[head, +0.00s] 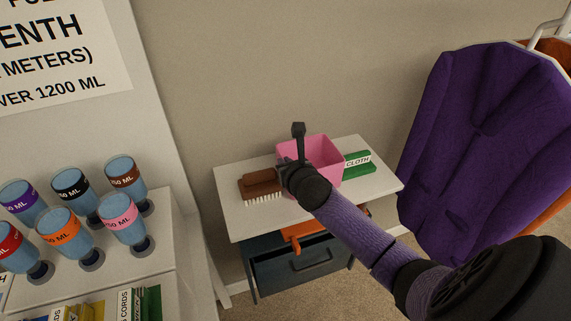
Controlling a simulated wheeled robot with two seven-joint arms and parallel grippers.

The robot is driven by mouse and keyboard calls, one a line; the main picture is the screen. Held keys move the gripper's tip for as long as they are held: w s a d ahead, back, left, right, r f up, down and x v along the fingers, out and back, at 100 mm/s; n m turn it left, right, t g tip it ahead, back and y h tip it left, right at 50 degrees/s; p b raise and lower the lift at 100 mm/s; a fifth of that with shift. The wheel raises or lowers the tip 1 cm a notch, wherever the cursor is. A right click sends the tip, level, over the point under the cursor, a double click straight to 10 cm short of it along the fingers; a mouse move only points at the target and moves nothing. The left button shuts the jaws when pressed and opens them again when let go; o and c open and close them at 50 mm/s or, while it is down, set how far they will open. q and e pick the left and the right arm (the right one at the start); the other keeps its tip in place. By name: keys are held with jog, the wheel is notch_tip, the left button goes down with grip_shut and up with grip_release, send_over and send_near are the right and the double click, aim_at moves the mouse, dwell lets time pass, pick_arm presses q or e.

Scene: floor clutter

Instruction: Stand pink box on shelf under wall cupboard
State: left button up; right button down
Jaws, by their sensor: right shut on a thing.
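The pink box (322,150) is an open-topped tub on the white top of a small cabinet (236,220) against the wall. My right gripper (298,150) reaches in from the lower right and is shut on the pink box at its left side. My gripper and wrist hide the box's near left part. I cannot tell whether the box touches the cabinet top. No wall cupboard with a shelf under it is in view. My left gripper is not in view.
An orange item (297,238) hangs over the open drawer (300,265). A purple chair (480,140) stands right. Several labelled glasses (121,217) stand left.

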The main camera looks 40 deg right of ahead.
jog(key=shift+f, duration=0.1)
jog(key=c, duration=1.1)
grip_release()
jog(key=shift+r, duration=0.25)
jog(key=p+v, duration=0.5)
jog(key=v, duration=0.6)
jog(key=s+a+f+m+g+y, duration=0.1)
jog(key=s+f+m+g, duration=0.1)
jog(key=s+f+m, duration=0.45)
jog(key=s+a+f+m+g, duration=0.1)
jog(key=s+f+m+g, duration=0.15)
jog(key=f, duration=0.65)
jog(key=s+f+m+g+y, duration=0.1)
jog(key=s+f+m+g, duration=0.15)
jog(key=f+m, duration=0.35)
jog(key=s+a+f+m+g, duration=0.1)
jog(key=s+a+f+m, duration=0.2)
jog(key=s, duration=0.4)
jog(key=s+a+f+m+g+y, duration=0.1)
jog(key=s+a+f+m+g, duration=0.1)
jog(key=s+f+m, duration=0.3)
jog(key=s+a+f+m+g+y, duration=0.1)
jog(key=s+a+f+m+g, duration=0.1)
jog(key=s+a+f+m, duration=0.2)
jog(key=shift+s+a+f+m, duration=0.15)
jog(key=shift+s+m, duration=0.6)
jog(key=shift+s, duration=0.85)
jog(key=shift+s+a+m, duration=0.15)
jog(key=shift+s+m, duration=0.6)
jog(key=shift+s, duration=0.85)
